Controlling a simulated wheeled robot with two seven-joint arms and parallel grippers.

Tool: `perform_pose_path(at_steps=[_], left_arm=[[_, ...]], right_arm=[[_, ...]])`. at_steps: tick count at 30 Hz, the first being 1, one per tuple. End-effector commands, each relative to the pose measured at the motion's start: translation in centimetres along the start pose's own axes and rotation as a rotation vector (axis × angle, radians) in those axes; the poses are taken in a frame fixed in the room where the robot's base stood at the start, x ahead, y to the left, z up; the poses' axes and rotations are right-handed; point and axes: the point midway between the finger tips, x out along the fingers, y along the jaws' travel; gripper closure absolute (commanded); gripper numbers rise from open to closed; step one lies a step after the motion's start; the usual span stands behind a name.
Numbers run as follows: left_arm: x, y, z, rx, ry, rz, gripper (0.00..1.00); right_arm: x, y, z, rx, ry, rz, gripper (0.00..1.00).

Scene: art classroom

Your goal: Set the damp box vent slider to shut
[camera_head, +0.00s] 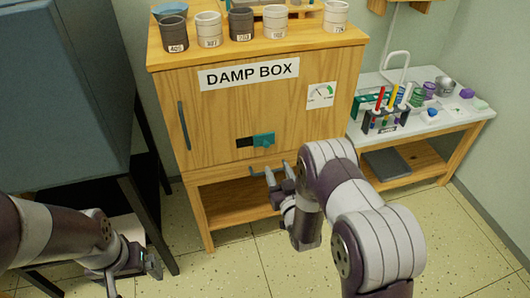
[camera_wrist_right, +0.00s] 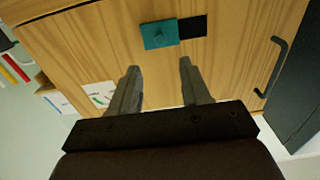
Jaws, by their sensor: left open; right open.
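The damp box (camera_head: 220,112) is a wooden cabinet with a "DAMP BOX" label and a handle on the left of its door. Its vent slider (camera_head: 264,140) is a teal block at the right end of a dark slot (camera_head: 243,142). In the right wrist view the teal slider (camera_wrist_right: 159,34) sits left of the dark opening (camera_wrist_right: 192,27). My right gripper (camera_head: 271,177) is open and empty, just below the slider and apart from it. Its two fingers (camera_wrist_right: 157,82) point toward the cabinet front. My left gripper (camera_head: 132,281) is open at the lower left, far from the slider.
Several labelled cups (camera_head: 241,24) stand on top of the box. A white side table (camera_head: 459,113) with a test tube rack is at the right. A dark cabinet (camera_head: 60,90) stands at the left.

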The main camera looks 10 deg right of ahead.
Motion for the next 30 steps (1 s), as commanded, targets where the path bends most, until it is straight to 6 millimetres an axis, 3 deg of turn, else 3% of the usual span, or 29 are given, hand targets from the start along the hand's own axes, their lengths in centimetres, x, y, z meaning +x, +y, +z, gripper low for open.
perform_pose_path(at_steps=[6, 10, 15, 22, 23, 27, 30], left_arm=[[1.2, 0.0, 0.2, 0.0, -0.001, 0.0, 0.05], [1.6, 0.0, 0.2, 0.0, -0.001, 0.0, 0.05], [1.8, 0.0, 0.2, 0.0, -0.001, 0.0, 0.05], [1.8, 0.0, 0.2, 0.0, 0.0, 0.0, 0.05], [1.8, 0.0, 0.2, 0.0, 0.0, 0.0, 0.05], [1.8, 0.0, 0.2, 0.0, 0.0, 0.0, 0.05], [1.8, 0.0, 0.2, 0.0, 0.0, 0.0, 0.05]], right_arm=[[5.7, 0.0, 0.3, 0.0, 0.002, 0.0, 0.53], [8.2, 0.0, 0.2, 0.0, 0.0, 0.0, 0.53], [9.8, 0.0, 0.1, 0.0, -0.002, 0.001, 0.53], [10.0, 0.0, 0.0, 0.0, -0.002, 0.0, 0.53], [10.0, 0.0, 0.0, 0.0, -0.002, 0.0, 0.56], [10.0, 0.0, 0.0, 0.0, -0.002, 0.0, 1.0], [10.0, 0.0, 0.1, 0.0, -0.002, 0.0, 1.0]])
